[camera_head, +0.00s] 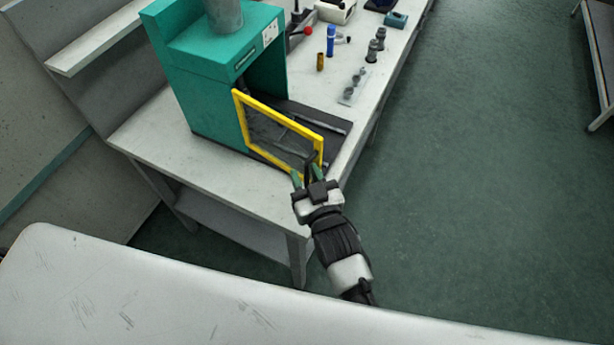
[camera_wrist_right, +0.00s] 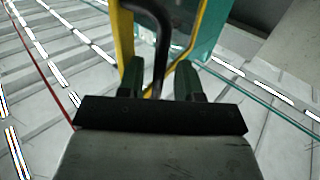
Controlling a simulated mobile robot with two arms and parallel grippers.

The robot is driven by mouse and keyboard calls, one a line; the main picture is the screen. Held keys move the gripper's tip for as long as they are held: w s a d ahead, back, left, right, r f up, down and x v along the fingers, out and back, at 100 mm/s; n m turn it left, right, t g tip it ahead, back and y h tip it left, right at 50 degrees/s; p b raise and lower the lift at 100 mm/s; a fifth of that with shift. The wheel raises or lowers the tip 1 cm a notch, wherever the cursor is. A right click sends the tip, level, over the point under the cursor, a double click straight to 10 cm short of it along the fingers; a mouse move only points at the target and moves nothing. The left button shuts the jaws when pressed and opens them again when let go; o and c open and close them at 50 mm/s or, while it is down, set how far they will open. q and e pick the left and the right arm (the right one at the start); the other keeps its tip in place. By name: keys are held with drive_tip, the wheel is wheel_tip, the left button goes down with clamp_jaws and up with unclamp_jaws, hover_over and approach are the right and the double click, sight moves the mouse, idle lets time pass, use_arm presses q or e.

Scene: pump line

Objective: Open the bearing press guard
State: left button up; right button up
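The bearing press (camera_head: 205,95) is a green machine on the bench at left centre in the head view. Its guard (camera_head: 284,123) is a yellow frame with a see-through pane, standing swung out from the press opening. A dark handle (camera_wrist_right: 163,45) is on the guard's outer edge. My right gripper (camera_head: 308,174) is at that edge. In the right wrist view, the fingers of the right gripper (camera_wrist_right: 160,82) are apart, with the handle between them and gaps visible beside it. The yellow frame (camera_wrist_right: 126,45) is just beyond the fingers. My left gripper is not in view.
A pale surface (camera_head: 150,290) fills the front.

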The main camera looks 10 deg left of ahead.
drive_tip(key=b+v, duration=0.2)
drive_tip(key=v, duration=0.8)
drive_tip(key=shift+s+d, duration=0.2)
drive_tip(key=shift+s, duration=0.15)
drive_tip(key=shift+f, duration=0.1)
drive_tip(key=s+d+f+g+h, duration=0.2)
drive_tip(key=d+f, duration=0.2)
drive_tip(key=f, duration=0.6)
drive_tip(key=s+d+f+m+g+h, duration=0.1)
drive_tip(key=s+d+f+g+h, duration=0.15)
drive_tip(key=f, duration=0.75)
drive_tip(key=s+d+f+g+h, duration=0.15)
drive_tip(key=d+f, duration=0.35)
drive_tip(key=f, duration=0.5)
drive_tip(key=s+d+f+m+g+h, duration=0.1)
drive_tip(key=s+d+f+g+h, duration=0.1)
drive_tip(key=s+d+f+g, duration=0.2)
drive_tip(key=s+d+f+m+g+h, duration=0.1)
drive_tip(key=s+d+f+g, duration=0.3)
drive_tip(key=s+d+f, duration=0.7)
drive_tip(key=s+f+m, duration=0.1)
drive_tip(key=s, duration=0.5)
drive_tip(key=shift+s+h, duration=0.35)
drive_tip(key=shift+h, duration=0.05)
drive_tip(key=shift+f, duration=0.1)
